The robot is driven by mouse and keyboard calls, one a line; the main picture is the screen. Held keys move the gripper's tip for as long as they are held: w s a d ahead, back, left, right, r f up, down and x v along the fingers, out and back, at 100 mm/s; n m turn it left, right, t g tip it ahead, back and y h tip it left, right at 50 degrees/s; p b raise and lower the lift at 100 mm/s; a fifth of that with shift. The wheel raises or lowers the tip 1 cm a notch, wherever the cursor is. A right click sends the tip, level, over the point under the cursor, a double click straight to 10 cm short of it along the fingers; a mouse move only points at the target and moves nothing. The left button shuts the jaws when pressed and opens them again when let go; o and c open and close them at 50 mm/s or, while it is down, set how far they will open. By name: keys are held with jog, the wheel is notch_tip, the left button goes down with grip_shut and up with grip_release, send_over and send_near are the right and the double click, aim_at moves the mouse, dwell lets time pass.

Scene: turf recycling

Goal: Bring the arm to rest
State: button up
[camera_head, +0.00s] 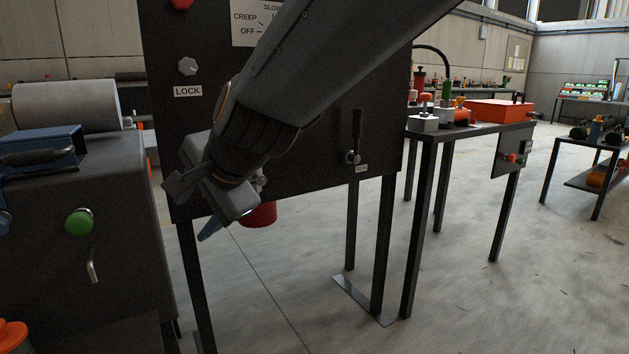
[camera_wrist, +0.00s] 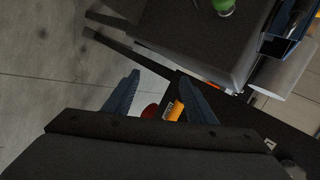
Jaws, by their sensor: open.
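My arm reaches down from the top of the head view, in front of a dark upright panel (camera_head: 330,135). My gripper (camera_head: 192,212) is at the panel's lower left, tilted down and to the left. In the wrist view my gripper (camera_wrist: 160,92) shows two blue fingers spread apart with clear space between them. It holds nothing that I can see. A red round part (camera_head: 258,214) shows just behind and right of the gripper, at the panel's lower edge. Whether the gripper touches the panel cannot be told.
The panel carries a LOCK knob (camera_head: 187,67) and a lever (camera_head: 355,138). A dark machine with a green button (camera_head: 79,222) stands close on the left. A table with an orange case (camera_head: 497,110) stands to the right. The floor (camera_head: 480,290) at right is open.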

jog(key=s+d+f+n+g+h, duration=0.65)
jog(key=s+d+f+n, duration=0.75)
jog(key=s+d+f, duration=0.6)
jog(key=d+r+m+p, duration=0.3)
jog(key=d+r+p, duration=0.6)
jog(key=r+p, duration=0.4)
jog(key=w+d+r+m+p, duration=0.1)
jog(key=d+r+m+p, duration=0.3)
jog(key=d+r+p, duration=0.6)
notch_tip(320, 180, up, 3)
jog(key=p, duration=0.4)
jog(key=shift+w+d+p, duration=0.2)
jog(key=shift+w+p, duration=0.1)
jog(key=shift+t+h, duration=0.25)
dwell(0.9)
